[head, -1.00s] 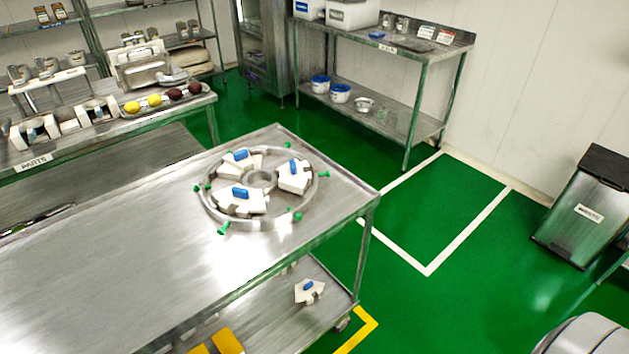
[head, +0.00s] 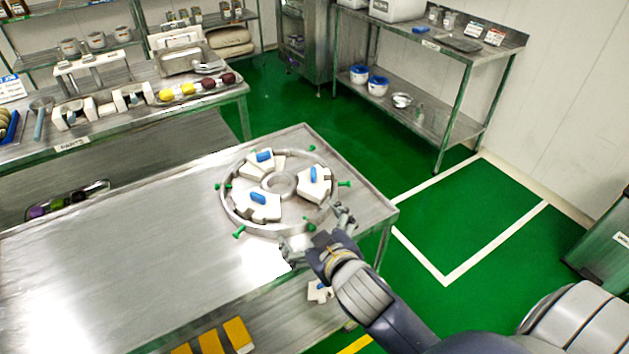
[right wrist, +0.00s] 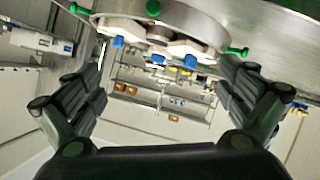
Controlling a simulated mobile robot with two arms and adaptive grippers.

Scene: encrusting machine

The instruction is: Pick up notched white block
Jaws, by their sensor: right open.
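Three white blocks with blue handles sit inside a metal ring (head: 229,209) on the steel table: a back-left block (head: 277,167), a front-left block (head: 265,212) and a right block (head: 318,190). Another white block (head: 320,291) with a blue handle lies on the table's lower shelf, partly hidden by my right arm. Which one is meant by the notched block I cannot tell. My right gripper (head: 316,234) is open and empty by the ring's front-right side. In the right wrist view its fingers (right wrist: 164,98) are spread, with the ring and blocks beyond. My left gripper is not in view.
Green pegs (head: 239,232) stick out around the ring. The steel table top (head: 130,250) is bare at left. Yellow pieces (head: 238,335) lie on the lower shelf. A parts table (head: 205,98) and a rack (head: 455,80) stand behind.

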